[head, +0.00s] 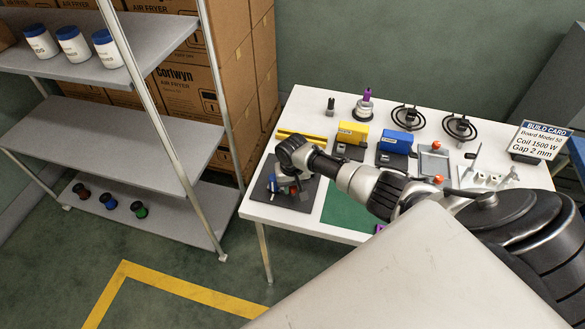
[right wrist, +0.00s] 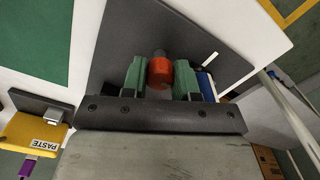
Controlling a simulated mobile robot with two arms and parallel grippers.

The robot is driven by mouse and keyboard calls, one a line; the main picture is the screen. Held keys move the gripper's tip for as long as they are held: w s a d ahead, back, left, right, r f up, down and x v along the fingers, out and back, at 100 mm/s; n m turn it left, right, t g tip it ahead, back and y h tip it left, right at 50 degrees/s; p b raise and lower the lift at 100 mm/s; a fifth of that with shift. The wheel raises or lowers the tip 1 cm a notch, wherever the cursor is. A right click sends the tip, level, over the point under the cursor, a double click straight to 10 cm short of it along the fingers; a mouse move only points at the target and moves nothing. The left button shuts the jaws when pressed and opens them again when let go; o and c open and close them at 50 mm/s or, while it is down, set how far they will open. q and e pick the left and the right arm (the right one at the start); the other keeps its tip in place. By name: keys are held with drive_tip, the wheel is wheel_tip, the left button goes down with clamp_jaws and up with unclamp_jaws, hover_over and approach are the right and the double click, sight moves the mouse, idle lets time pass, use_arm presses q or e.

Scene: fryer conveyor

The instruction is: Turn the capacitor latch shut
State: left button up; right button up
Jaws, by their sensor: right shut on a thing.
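My right gripper (head: 286,184) reaches down over a dark plate (head: 306,195) at the table's left front corner. In the right wrist view its green fingers (right wrist: 160,76) are shut on a red knob (right wrist: 160,72), one finger on each side. The knob has a dark grey end and appears to be the latch. How far it is turned cannot be told. A blue part (right wrist: 207,87) sits just beside the right finger, partly hidden; it may be the capacitor. In the head view my wrist hides much of this fixture. My left gripper is not in view.
The white table (head: 299,118) also bears a green mat (head: 340,207), a yellow PASTE block (head: 352,133), a blue block (head: 396,141), black coils (head: 407,117) and a build card (head: 541,140). A grey shelf rack (head: 110,125) stands to the left, with floor between.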

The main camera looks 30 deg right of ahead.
drive_tip(key=o, duration=0.9)
drive_tip(key=shift+o, duration=0.2)
